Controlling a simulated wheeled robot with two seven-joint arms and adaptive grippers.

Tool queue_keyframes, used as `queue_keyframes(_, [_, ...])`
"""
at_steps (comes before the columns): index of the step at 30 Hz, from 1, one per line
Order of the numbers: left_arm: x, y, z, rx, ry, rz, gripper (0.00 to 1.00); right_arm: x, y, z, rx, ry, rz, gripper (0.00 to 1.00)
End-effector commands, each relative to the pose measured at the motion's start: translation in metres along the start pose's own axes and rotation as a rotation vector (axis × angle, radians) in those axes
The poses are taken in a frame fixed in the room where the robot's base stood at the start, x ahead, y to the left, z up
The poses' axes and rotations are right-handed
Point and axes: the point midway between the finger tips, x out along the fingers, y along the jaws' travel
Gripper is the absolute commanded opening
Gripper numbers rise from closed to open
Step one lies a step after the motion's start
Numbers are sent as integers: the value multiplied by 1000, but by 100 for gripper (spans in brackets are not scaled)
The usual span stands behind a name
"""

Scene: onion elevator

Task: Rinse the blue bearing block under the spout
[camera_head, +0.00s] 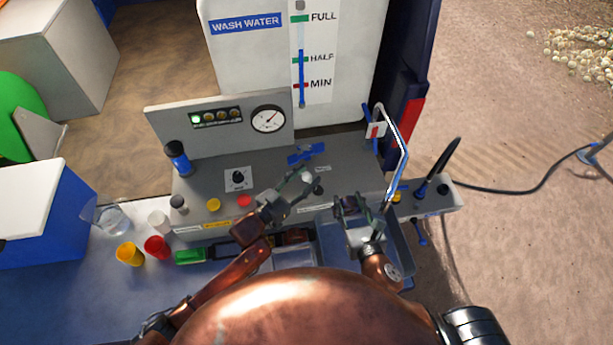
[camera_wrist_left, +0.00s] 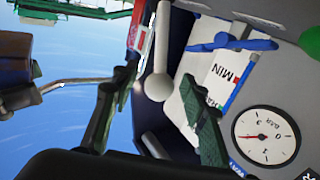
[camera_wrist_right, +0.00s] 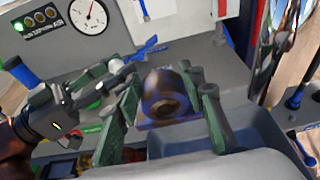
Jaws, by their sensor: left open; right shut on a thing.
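The bearing block (camera_wrist_right: 165,95), dark and partly brown with a blue base, is between the fingers of my right gripper (camera_wrist_right: 170,110) in the right wrist view. In the head view my right gripper (camera_head: 350,207) is over the basin (camera_head: 402,255), left of the bent spout pipe (camera_head: 404,155); the block is mostly hidden there. My left gripper (camera_head: 303,188) is open over the grey panel. A white ball knob (camera_wrist_left: 158,87) shows between its fingers in the left wrist view; I cannot tell whether they touch. A blue handle (camera_head: 306,152) lies just beyond.
The wash water tank (camera_head: 250,60) and gauge panel (camera_head: 220,125) stand behind. Yellow (camera_head: 130,254), red (camera_head: 156,247) and white (camera_head: 158,221) cups stand at left. A black-and-blue lever (camera_head: 436,165) rises at right. Both grippers are close together.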

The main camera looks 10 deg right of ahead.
Motion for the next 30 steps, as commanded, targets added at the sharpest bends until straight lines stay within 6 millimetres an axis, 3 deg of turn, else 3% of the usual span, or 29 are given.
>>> queue_keyframes(10, [3, 0, 0, -1, 0, 0, 40, 0, 0, 2, 0, -3, 0, 0])
queue_keyframes(27, [3, 0, 0, -1, 0, -1, 1, 0, 0, 2, 0, -3, 0, 0])
queue_keyframes(30, [3, 0, 0, -1, 0, -1, 0, 0, 0, 2, 0, -3, 0, 0])
